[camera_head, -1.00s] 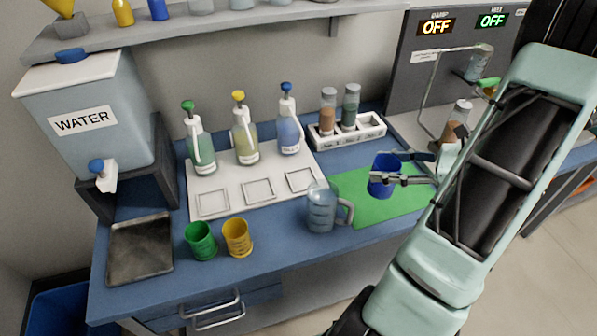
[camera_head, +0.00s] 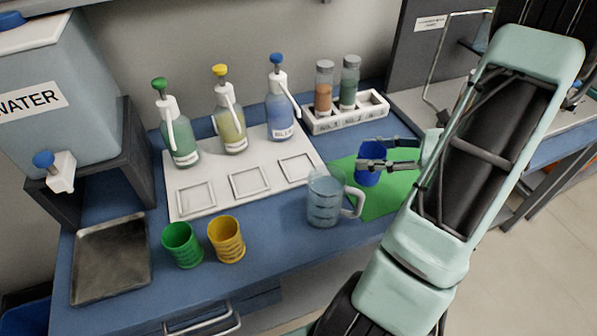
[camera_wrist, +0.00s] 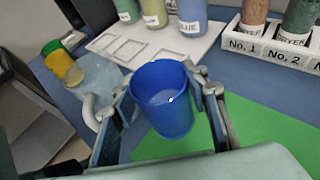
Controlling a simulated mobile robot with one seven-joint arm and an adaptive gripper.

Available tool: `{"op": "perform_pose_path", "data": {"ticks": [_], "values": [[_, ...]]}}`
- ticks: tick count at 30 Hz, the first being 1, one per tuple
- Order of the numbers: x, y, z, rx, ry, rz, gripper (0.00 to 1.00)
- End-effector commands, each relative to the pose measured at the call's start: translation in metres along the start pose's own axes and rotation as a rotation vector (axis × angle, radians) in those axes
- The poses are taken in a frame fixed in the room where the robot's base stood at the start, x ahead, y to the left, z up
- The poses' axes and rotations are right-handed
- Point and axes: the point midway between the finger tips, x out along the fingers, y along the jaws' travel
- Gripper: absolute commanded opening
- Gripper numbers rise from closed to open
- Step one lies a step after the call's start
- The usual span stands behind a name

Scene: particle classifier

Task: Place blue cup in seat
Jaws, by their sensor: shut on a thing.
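My gripper (camera_head: 388,154) is shut on the blue cup (camera_head: 369,176), which it holds upright over or on the green mat (camera_head: 399,192). I cannot tell whether the cup touches the mat. In the wrist view the blue cup (camera_wrist: 162,112) sits between the two fingers, with its open rim facing me. The seats are three square outlines on the white tray (camera_head: 214,205), in front of the pump bottles. The right seat (camera_head: 297,169) is in front of the blue-topped bottle (camera_head: 281,108). All three seats are empty.
A clear measuring jug (camera_head: 325,203) stands between the cup and the tray's right front. A green cup (camera_head: 183,245) and a yellow cup (camera_head: 227,239) stand in front of the tray. A vial rack (camera_head: 322,127) stands behind the mat.

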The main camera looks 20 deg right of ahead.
Motion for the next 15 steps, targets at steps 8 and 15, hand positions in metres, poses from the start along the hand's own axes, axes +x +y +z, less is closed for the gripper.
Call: {"op": "perform_pose_path", "data": {"ticks": [8, 15], "values": [[0.037, 0.001, 0.015, -0.003, -0.002, 0.006, 0.09], [0.094, 0.001, 0.039, -0.003, -0.002, 0.006, 0.09]]}}
